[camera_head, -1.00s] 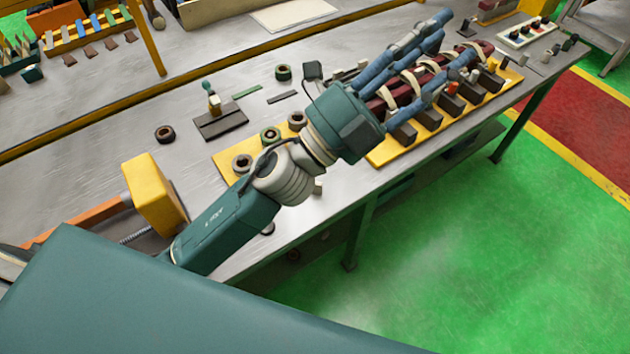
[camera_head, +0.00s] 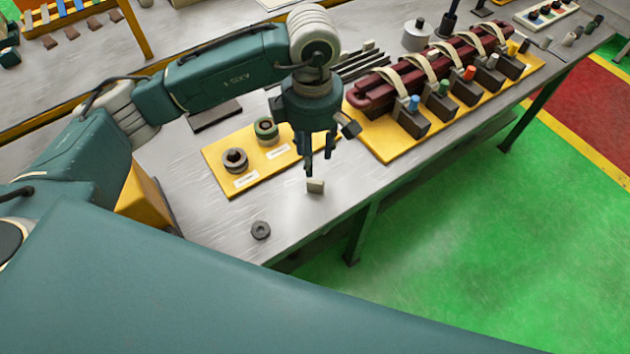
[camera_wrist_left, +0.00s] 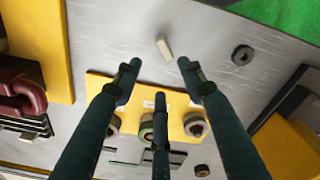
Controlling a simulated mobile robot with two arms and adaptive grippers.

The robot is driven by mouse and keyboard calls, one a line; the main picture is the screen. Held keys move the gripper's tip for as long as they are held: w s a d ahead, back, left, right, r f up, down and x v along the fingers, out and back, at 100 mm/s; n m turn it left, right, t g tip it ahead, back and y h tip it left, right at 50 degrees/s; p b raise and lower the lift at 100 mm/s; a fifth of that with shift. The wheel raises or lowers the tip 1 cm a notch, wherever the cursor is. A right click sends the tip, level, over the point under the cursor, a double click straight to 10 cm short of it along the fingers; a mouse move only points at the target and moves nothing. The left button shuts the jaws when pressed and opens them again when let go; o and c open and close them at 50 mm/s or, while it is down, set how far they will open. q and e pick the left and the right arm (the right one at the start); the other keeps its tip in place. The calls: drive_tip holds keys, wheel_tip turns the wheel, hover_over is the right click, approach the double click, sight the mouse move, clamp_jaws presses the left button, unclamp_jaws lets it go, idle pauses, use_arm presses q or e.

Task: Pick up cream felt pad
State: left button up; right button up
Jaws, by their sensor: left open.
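The cream felt pad (camera_head: 316,186) is a small pale block on the metal bench, near its front edge. It also shows in the left wrist view (camera_wrist_left: 164,47), beyond the fingertips and between them. My left gripper (camera_head: 317,165) points down just above and behind the pad in the head view. Its fingers (camera_wrist_left: 157,78) are apart in the left wrist view, with nothing between them. The gripper appears not to touch the pad. My right gripper is not in view.
A yellow board (camera_head: 240,187) with dark rings lies just left of the gripper. A dark red coil (camera_head: 430,72) on a yellow base (camera_head: 393,150) stands to the right. A loose dark ring (camera_head: 261,230) lies nearer the front. The bench around the pad is clear.

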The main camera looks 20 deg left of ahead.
sight(315, 180)
use_arm(q)
wheel_tip(315, 180, down, 3)
drive_tip(key=shift+s+d+f+p, duration=0.1)
drive_tip(key=shift+s+f+p, duration=0.1)
drive_tip(key=shift+p, duration=0.15)
drive_tip(key=shift+s+d+f+p, duration=0.1)
drive_tip(key=shift+d+f+p, duration=0.05)
drive_tip(key=shift+f+p, duration=0.4)
drive_tip(key=f+p, duration=0.1)
drive_tip(key=f, duration=0.2)
drive_tip(key=shift+s+d+f+p, duration=0.2)
drive_tip(key=shift+f+p, duration=0.1)
drive_tip(key=shift+p, duration=0.05)
drive_tip(key=shift+f, duration=0.4)
drive_tip(key=c, duration=0.9)
drive_tip(key=shift+o, duration=0.2)
drive_tip(key=shift+w+r, duration=0.1)
drive_tip(key=shift+c, duration=0.4)
